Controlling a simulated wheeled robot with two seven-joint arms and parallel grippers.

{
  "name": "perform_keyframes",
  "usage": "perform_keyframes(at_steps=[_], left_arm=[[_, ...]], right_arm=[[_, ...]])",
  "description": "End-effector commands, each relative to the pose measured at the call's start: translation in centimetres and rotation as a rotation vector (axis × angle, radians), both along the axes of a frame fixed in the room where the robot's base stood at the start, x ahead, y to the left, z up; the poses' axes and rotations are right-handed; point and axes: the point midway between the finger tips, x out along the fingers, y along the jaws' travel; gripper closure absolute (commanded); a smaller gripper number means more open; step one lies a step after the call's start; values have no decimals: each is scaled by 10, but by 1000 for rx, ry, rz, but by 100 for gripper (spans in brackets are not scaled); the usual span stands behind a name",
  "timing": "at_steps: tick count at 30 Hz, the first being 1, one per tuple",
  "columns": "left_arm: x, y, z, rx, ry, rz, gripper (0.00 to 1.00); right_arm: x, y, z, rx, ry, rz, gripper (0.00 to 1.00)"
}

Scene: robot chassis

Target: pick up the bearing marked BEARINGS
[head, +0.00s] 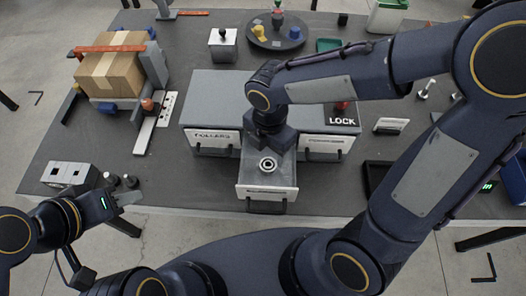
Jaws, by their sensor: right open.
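The bearing (268,164) is a small metal ring with a dark centre. It lies in the pulled-out middle drawer (250,179) of a grey cabinet, and the label on that drawer's front is too small to read. My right gripper (270,146) points down over the back of this drawer, just behind the bearing in the picture. It is open, its fingertips are mostly hidden, and I see no contact with the bearing. My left gripper (128,197) is over the table's front left edge, far from the drawer; its jaw gap is not clear.
The cabinet (215,90) has shut-looking drawers left and right, and a LOCK panel (342,118) on top. A cardboard box (112,75) stands in a fixture at left. A round dark tray (276,42) holds coloured parts at the back. Small dark pegs (130,181) stand near my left gripper.

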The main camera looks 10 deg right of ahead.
Motion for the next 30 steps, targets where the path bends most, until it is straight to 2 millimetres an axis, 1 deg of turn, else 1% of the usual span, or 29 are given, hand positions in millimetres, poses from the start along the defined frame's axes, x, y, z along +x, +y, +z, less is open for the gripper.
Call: perform_keyframes(at_steps=[1,7,12,14,17,23,26,30], left_arm=[[0,0,-1,0,0,0,64],[0,0,0,0,0,0,64],[0,0,0,0,0,0,64],[0,0,0,0,0,0,64],[0,0,-1,0,0,0,64],[0,0,0,0,0,0,64],[0,0,-1,0,0,0,64],[0,0,0,0,0,0,64]], right_arm=[[-1,-1,-7,-2,3,0,34],[2,-2,-30,-2,5,-3,34],[5,-4,-57,-3,5,-4,34],[5,-3,-63,-2,4,-4,34],[6,-4,-68,-1,1,-5,34],[6,-4,-69,1,0,-6,34],[6,-3,-69,1,0,-6,44],[6,-3,-69,1,1,-6,63]])
